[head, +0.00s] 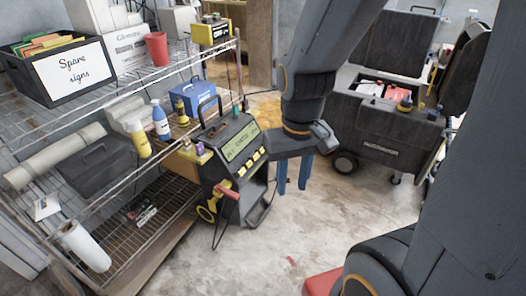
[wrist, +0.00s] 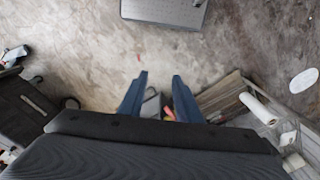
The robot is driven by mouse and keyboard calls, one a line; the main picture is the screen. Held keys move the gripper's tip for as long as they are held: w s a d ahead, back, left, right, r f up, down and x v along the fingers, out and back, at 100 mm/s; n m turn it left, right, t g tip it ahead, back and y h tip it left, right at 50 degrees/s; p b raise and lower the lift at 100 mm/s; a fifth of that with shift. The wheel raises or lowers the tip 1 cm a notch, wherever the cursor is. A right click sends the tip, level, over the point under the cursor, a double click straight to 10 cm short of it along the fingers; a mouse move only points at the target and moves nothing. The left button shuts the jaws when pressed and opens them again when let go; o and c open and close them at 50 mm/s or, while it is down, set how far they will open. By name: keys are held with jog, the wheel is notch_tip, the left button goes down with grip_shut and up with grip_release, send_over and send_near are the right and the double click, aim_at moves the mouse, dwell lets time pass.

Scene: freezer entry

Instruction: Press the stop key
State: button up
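A black machine (head: 226,190) stands in front of the wire shelving, with a greenish display (head: 240,141) on its sloped top. A row of small yellow keys (head: 246,166) runs below the display. Their labels are too small to read, so I cannot tell which is the stop key. My gripper (head: 292,188) points down to the right of the machine, apart from it. Its two blue fingers are spread with nothing visible between them. In the wrist view the fingers (wrist: 158,84) also stand apart over the floor.
Wire shelving (head: 150,75) on the left holds a spare signs box (head: 70,75), a red cup (head: 157,48), bottles and a blue box (head: 191,97). A dark wheeled cart (head: 372,125) stands at the back right. The concrete floor (head: 300,235) between is mostly clear.

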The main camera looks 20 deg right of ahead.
grip_shut()
dwell(1.5)
